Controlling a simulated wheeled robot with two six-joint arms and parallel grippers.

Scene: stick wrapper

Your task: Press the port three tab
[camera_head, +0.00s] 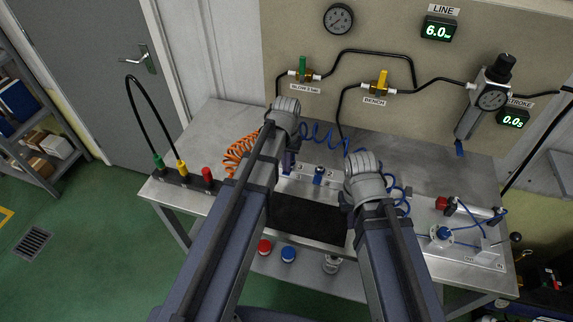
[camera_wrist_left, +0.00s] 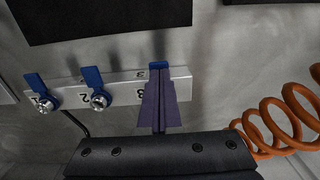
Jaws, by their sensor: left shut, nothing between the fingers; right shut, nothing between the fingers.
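A pale port block with numbered ports lies across the bench and shows in the left wrist view (camera_wrist_left: 122,88). Port three's blue tab (camera_wrist_left: 159,65) is mostly covered by my left gripper (camera_wrist_left: 158,72), which is shut and empty, with its tips at the tab. I cannot tell whether they touch. Port two's tab (camera_wrist_left: 91,77) and port one's tab (camera_wrist_left: 35,82) stand beside it. In the head view, a blue tab (camera_head: 319,175) stands between my left gripper (camera_head: 289,166) and my right gripper (camera_head: 345,203). The right gripper is shut and empty.
An orange coiled hose (camera_head: 240,150) lies left of my left gripper. A dark mat (camera_head: 310,222) covers the front middle of the bench (camera_head: 218,118). Red (camera_head: 264,246) and blue (camera_head: 288,253) round caps are at the lower front. A panel with gauges and valves stands behind.

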